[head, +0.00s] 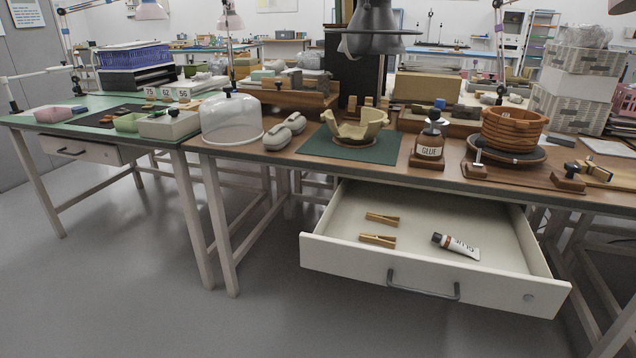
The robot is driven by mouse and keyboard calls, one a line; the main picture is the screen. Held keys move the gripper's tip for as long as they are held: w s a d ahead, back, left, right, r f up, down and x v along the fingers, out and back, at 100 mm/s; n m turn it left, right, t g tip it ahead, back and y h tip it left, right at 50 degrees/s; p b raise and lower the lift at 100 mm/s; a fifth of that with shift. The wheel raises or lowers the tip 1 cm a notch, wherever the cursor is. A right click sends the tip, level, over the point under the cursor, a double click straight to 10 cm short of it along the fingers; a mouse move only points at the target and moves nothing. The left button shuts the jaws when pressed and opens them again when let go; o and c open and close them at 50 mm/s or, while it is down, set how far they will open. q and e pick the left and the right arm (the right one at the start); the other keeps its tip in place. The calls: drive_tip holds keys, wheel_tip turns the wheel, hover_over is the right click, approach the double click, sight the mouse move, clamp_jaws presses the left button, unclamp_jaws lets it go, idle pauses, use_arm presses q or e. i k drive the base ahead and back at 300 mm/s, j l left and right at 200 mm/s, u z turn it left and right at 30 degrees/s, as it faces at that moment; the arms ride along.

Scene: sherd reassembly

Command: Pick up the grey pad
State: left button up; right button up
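A flat, light-grey slab (607,147) lies at the right end of the brown worktable in the head view. It looks like the grey pad, though I cannot be sure. A wooden clamp-like piece (597,172) is just in front of it. Neither of my grippers shows in this view.
An open drawer (330,252) holds two wooden clothespins and a glue tube (456,246). A broken bowl (356,126) stands on a green mat (318,146). A glue bottle (429,146) and a coiled brown pot (513,128) stand to its right. A clear dome (231,119) is left.

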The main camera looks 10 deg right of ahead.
sight(562, 140)
drive_tip(key=z, duration=1.7)
drive_tip(key=i+l+u, duration=0.1)
drive_tip(key=u, duration=0.3)
drive_tip(key=i+l+u, duration=0.2)
drive_tip(key=u, duration=0.15)
drive_tip(key=i+l+u, duration=0.15)
drive_tip(key=u, duration=0.25)
drive_tip(key=l, duration=0.05)
